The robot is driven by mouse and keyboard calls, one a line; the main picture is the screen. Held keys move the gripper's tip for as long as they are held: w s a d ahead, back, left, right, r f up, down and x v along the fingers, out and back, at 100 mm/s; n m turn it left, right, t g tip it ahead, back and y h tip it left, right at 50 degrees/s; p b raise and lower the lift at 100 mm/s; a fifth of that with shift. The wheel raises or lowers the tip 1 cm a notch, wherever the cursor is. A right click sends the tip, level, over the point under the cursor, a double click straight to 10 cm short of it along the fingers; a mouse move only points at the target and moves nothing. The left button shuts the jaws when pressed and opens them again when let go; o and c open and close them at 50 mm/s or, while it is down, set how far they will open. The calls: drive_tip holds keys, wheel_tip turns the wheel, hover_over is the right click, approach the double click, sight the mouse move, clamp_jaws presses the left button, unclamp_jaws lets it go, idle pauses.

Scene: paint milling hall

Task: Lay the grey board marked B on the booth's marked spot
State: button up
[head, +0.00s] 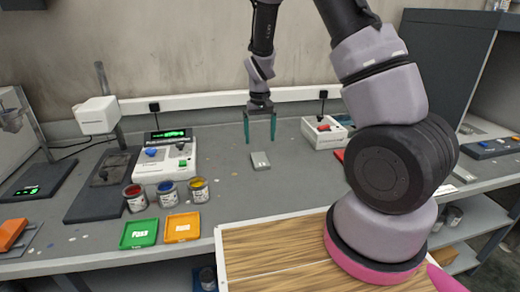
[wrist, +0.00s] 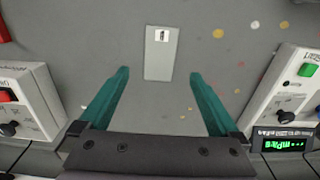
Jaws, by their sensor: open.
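A small grey board (head: 261,161) lies flat on the grey bench, just beyond the middle of the head view. In the wrist view the grey board (wrist: 158,62) has a white label with a dark mark at its far end, too small to read. My gripper (head: 260,140) is open and empty, pointing down above the bench near the board. In the wrist view the board lies ahead of and partly between the teal fingertips (wrist: 160,74), not touching them. A tall dark grey cabinet (head: 432,55) at the right may be the booth; no marked spot on it is visible.
A white instrument with a green display (head: 165,158) stands left, behind several paint cans (head: 167,194). A green tray (head: 139,233) and an orange tray (head: 182,227) lie in front. A white box with a red switch (head: 323,131) stands right of the board. The bench around the board is clear.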

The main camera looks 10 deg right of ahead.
drive_tip(key=s+d+r+m+t+y, duration=0.1)
drive_tip(key=s+r, duration=0.4)
drive_tip(key=r, duration=0.5)
drive_tip(key=s+d+r+m+t, duration=0.1)
drive_tip(key=s+r, duration=0.4)
drive_tip(key=r, duration=0.5)
drive_tip(key=s+d+r+m+t+y, duration=0.1)
drive_tip(key=s+d+r+t, duration=0.2)
drive_tip(key=r, duration=0.7)
drive_tip(key=s, duration=0.2)
drive_tip(key=shift+s+d+y, duration=0.3)
drive_tip(key=shift+d, duration=0.1)
drive_tip(key=shift+o, duration=0.2)
drive_tip(key=s+r+m+t, duration=0.1)
drive_tip(key=s+r, duration=0.2)
drive_tip(key=s, duration=0.4)
drive_tip(key=shift+d+t, duration=0.4)
drive_tip(key=shift+d, duration=0.05)
drive_tip(key=shift+s+f, duration=0.1)
drive_tip(key=shift+s, duration=0.15)
